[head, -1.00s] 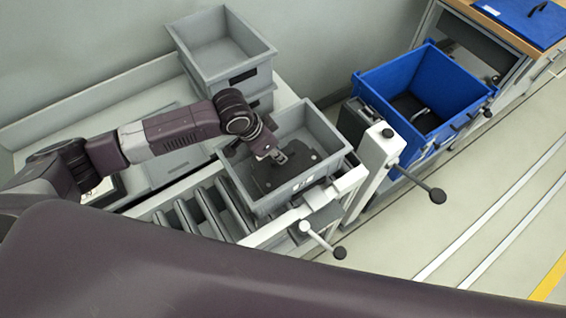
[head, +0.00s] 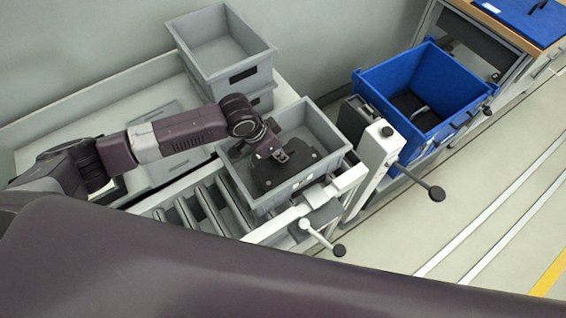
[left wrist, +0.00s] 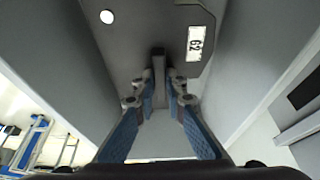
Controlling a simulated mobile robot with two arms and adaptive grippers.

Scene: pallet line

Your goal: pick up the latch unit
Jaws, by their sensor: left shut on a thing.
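The latch unit (head: 308,158) is a dark grey flat plate inside the grey crate (head: 331,127) on the roller line. My left gripper (head: 280,156) reaches down into this crate and is shut on the unit's upright part. In the left wrist view, the blue-padded fingers (left wrist: 160,100) close on a narrow upright bar that stands on the latch unit (left wrist: 135,50). The plate there shows a white round spot and a white number label. I cannot tell whether the unit touches the crate floor. My right gripper is not in view.
Two stacked grey crates (head: 238,72) stand behind. A blue crate (head: 388,73) with a dark thing inside stands to the right, past a white post with a black-knobbed lever (head: 436,193). Empty rollers (head: 205,210) lie left of the grey crate. The floor at right is clear.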

